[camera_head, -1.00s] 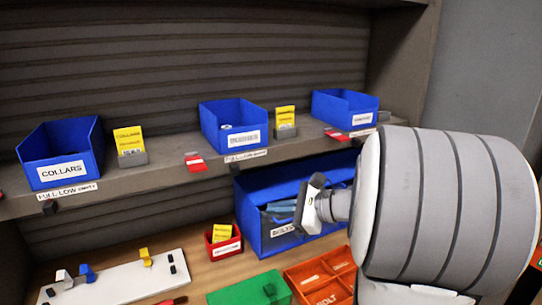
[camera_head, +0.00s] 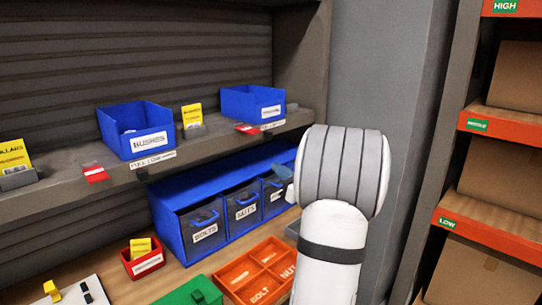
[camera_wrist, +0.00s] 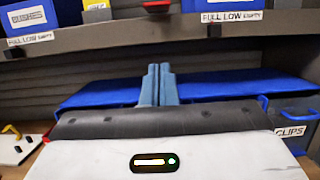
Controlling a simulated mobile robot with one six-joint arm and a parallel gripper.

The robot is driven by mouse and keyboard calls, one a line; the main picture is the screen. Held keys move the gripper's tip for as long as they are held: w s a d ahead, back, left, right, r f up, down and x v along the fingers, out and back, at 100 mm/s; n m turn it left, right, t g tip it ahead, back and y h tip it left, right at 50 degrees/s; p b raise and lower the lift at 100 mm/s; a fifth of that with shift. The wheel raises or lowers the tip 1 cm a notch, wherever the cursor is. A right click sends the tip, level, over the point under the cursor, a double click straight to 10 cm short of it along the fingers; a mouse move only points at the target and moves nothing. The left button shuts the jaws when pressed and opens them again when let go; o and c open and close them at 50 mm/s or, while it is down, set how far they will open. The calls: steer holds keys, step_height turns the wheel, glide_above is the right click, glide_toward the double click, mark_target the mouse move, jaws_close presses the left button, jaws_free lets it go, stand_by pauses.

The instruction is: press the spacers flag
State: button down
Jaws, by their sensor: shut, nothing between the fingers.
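The upper shelf holds a blue bin on the right (camera_head: 252,103) with a label too small to read, so I cannot confirm it is the spacers bin. A red-and-white tab (camera_head: 247,128) lies on the shelf edge at its left; it also shows at the top of the wrist view (camera_wrist: 158,5). A FULL LOW EMPTY strip (camera_wrist: 232,16) with a small black block (camera_wrist: 213,31) sits on the shelf front beneath that bin. My gripper (camera_wrist: 158,70) has its two blue-grey fingers together and empty, apparently below the shelf front. My arm partly hides it in the head view.
The bushes bin (camera_head: 137,130) and a yellow card (camera_head: 192,118) stand left of it. Below the shelf is a blue unit with bolts, nuts and other drawers (camera_head: 165,226). An orange tray (camera_head: 235,274) and green box lie on the bench. An orange-edged rack (camera_head: 500,131) stands right.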

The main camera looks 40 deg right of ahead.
steer(key=p, duration=0.2)
glide_toward(247, 128)
steer(key=w+f, duration=0.4)
steer(key=r, duration=0.2)
steer(key=r+p, duration=0.1)
steer(key=shift+w+a+r+p, duration=0.1)
steer(key=shift+a+r+p, duration=0.2)
steer(key=shift+a+r, duration=0.1)
